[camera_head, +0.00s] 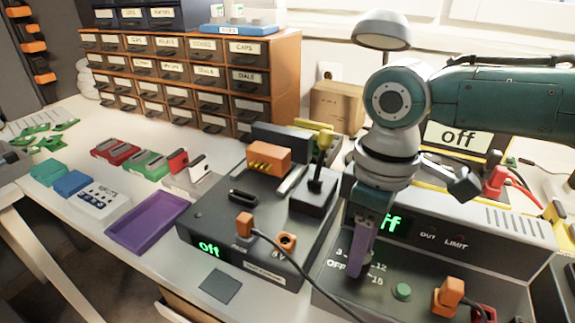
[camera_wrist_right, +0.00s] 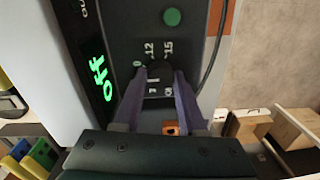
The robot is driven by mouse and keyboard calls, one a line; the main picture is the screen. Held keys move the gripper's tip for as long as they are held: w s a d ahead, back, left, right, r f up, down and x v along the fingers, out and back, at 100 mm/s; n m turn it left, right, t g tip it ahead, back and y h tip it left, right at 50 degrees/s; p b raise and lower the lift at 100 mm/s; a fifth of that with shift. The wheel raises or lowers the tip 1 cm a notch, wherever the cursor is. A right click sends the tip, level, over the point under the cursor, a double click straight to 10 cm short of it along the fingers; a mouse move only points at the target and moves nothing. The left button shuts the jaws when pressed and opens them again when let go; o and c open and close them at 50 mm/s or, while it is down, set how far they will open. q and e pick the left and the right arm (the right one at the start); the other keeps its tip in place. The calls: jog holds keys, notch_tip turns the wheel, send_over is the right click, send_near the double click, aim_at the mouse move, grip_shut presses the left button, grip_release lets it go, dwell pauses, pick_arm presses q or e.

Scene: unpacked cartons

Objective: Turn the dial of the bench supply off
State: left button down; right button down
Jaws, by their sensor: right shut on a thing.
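The bench supply (camera_head: 470,262) is the grey box at the lower right, with a dark sloping front panel. Its green display (camera_head: 390,225) reads "off", partly covered by my arm in the head view; the whole word shows in the right wrist view (camera_wrist_right: 101,77). My right gripper (camera_head: 357,270) reaches down to the panel with purple fingers. In the wrist view the fingers (camera_wrist_right: 158,82) stand on both sides of the dark dial (camera_wrist_right: 156,70), shut on it. Labels 12 and 15 show beside the dial. Its pointer is hard to make out. My left gripper is not in view.
A second dark unit (camera_head: 225,215) with an orange plug and cable stands just left of the supply. A green button (camera_head: 402,291) and an orange plug (camera_head: 447,296) sit right of the dial. A purple tray (camera_head: 148,222) and drawer cabinet (camera_head: 270,85) are farther left.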

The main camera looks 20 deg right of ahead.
jog(key=n+p, duration=0.1)
jog(key=n, duration=0.3)
jog(key=shift+n, duration=0.3)
jog(key=n+p, duration=0.1)
jog(key=n, duration=0.4)
jog(key=shift+a+n, duration=0.1)
jog(key=shift+n, duration=0.2)
jog(key=n, duration=0.5)
jog(key=shift+h, duration=0.3)
jog(key=n, duration=0.6)
jog(key=shift+a+n, duration=0.1)
jog(key=shift+n, duration=0.3)
jog(key=shift+c, duration=2.3)
grip_release()
notch_tip(320, 180, up, 10)
jog(key=p, duration=0.2)
jog(key=shift+a+p, duration=0.15)
jog(key=shift+p, duration=0.25)
